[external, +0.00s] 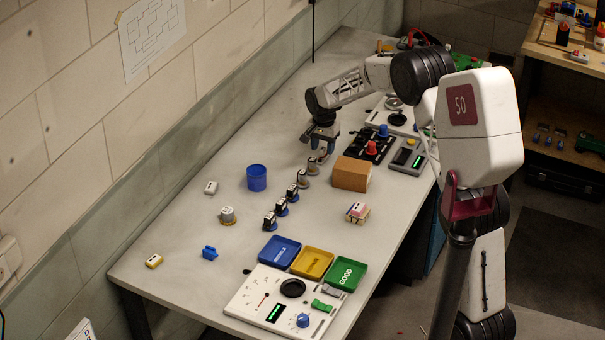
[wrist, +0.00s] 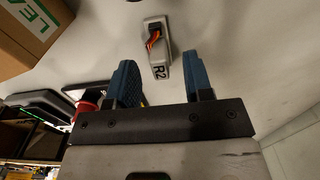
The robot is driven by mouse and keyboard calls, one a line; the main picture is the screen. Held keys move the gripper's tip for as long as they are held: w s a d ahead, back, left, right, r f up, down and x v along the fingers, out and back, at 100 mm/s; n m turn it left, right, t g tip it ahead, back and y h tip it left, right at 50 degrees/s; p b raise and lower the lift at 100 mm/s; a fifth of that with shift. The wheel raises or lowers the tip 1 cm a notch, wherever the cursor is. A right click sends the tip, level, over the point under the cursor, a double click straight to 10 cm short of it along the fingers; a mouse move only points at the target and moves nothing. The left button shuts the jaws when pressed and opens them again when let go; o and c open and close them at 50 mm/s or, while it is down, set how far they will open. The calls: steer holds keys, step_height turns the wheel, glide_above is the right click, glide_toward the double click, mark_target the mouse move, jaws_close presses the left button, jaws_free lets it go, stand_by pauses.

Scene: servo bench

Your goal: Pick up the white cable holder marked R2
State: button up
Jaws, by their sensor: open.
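The white cable holder marked R2 (wrist: 153,48) shows in the wrist view, top centre, with orange-red wires in its opening and the black R2 mark on its near end. My gripper (wrist: 161,66) is open, with one blue finger left of the holder and one right of it. The holder lies between the finger lines and mostly beyond the tips, with nothing held. In the external view my gripper (external: 323,136) points down over the far part of the bench, at the far end of a row of small holders. I cannot read R2 there.
A brown box (external: 352,174) stands right of the row; it also shows in the wrist view (wrist: 35,30). A blue cup (external: 256,178) stands left. Blue, yellow and green trays (external: 345,273) lie nearer, beside a white panel (external: 257,293). The bench left of my gripper is clear.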

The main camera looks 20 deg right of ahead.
steer(key=shift+f, duration=1.15)
steer(key=shift+c, duration=0.2)
jaws_close()
